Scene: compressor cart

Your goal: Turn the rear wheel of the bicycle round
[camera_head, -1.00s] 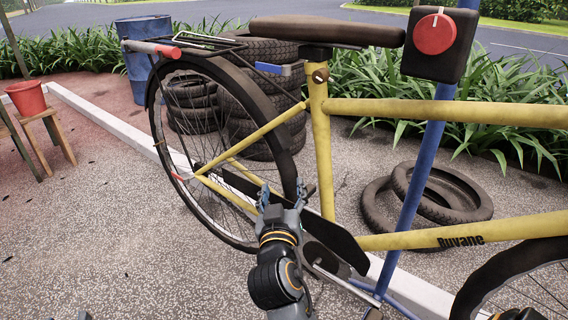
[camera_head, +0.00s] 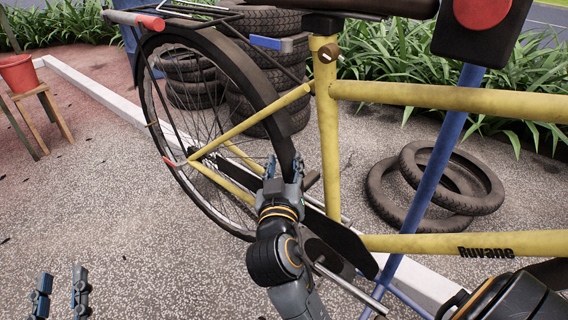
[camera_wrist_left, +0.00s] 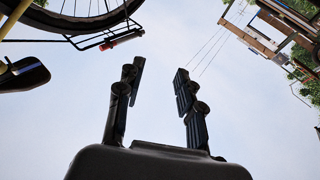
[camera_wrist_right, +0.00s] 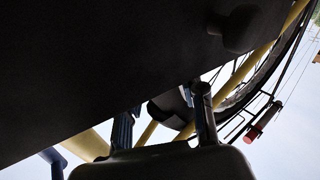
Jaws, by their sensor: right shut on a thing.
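The yellow bicycle (camera_head: 328,150) stands across the head view, with its rear wheel (camera_head: 150,110) at the left under a dark mudguard (camera_head: 245,75). In the right wrist view a large dark surface (camera_wrist_right: 90,60) fills the upper left, and the wheel (camera_wrist_right: 265,70) shows at the right. My left gripper (camera_head: 60,295) is open and empty at the lower left, clear of the bicycle.
Stacked tyres (camera_head: 270,75) stand behind the wheel, and loose tyres (camera_head: 480,205) lie at the right. A red bucket (camera_head: 17,73) sits on a stool at the left. The ground at the lower left is open.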

